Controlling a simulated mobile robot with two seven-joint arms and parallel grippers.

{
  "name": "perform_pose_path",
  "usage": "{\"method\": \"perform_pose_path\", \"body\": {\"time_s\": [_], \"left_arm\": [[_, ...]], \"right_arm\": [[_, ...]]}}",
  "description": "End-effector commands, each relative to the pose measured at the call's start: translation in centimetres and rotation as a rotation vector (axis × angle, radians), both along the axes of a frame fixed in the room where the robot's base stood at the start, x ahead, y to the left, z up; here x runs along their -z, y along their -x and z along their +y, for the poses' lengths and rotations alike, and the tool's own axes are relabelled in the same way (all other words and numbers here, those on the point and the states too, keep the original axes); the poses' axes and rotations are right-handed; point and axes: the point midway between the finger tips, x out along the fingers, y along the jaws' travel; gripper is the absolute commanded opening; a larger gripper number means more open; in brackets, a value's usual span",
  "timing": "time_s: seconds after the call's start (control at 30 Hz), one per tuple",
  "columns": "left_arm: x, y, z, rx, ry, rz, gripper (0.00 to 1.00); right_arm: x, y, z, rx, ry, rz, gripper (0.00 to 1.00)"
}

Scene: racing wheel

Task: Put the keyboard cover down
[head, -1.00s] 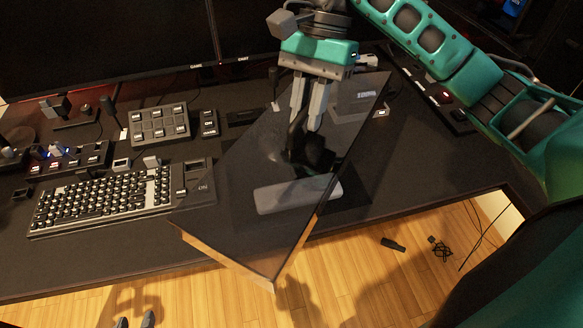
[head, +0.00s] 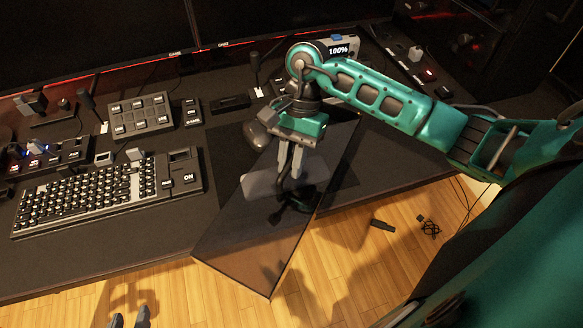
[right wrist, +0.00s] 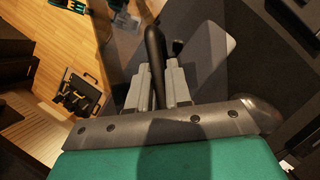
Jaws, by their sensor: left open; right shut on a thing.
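The keyboard cover (head: 258,240) is a dark see-through panel with a black handle (right wrist: 155,48). My right gripper (head: 289,178) is shut on this handle, and its fingers (right wrist: 158,85) show on both sides of it in the right wrist view. The cover is tilted in the picture, with its near corner past the desk's front edge and over the floor. I cannot tell whether it touches the desk. The keyboard (head: 90,195) lies uncovered to the left. My left gripper (head: 129,318) is open and empty at the bottom left; only its fingertips show.
A grey pad (head: 258,184) lies on the desk (head: 100,262), partly seen through the cover. Button panels (head: 137,116) and a small microphone (head: 92,108) stand behind the keyboard. Monitors line the back. Wooden floor (head: 340,255) lies past the front edge.

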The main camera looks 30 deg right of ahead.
Motion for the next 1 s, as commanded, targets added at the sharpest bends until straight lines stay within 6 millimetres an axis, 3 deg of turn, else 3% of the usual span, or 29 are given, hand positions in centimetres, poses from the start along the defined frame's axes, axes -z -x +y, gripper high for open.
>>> {"method": "perform_pose_path", "body": {"time_s": [0.17, 0.5, 0.53, 0.7, 0.77, 1.0], "left_arm": [[0.1, -0.1, 0.0, 0.0, 0.0, -0.002, 0.43], [0.3, -0.3, -0.1, 0.001, 0.001, -0.007, 0.43], [0.1, -0.3, -0.1, 0.001, 0.001, -0.007, 0.43], [0.1, -0.3, -0.1, 0.001, 0.001, -0.007, 0.43], [0.1, -0.3, -0.1, 0.001, 0.001, -0.007, 0.43], [0.0, -0.3, -0.1, 0.001, 0.0, -0.006, 0.43]], "right_arm": [[2.6, 0.1, 0.0, 0.002, -0.002, 0.003, 0.0], [3.0, 0.0, 0.0, 0.0, 0.0, 0.001, 0.0], [2.9, 0.0, 0.0, 0.0, 0.001, 0.002, 0.22], [2.9, 0.0, 0.0, 0.0, 0.0, 0.002, 0.38], [2.9, 0.0, 0.0, 0.0, 0.0, 0.002, 0.44], [2.8, 0.0, 0.0, 0.0, 0.0, 0.002, 0.44]]}}
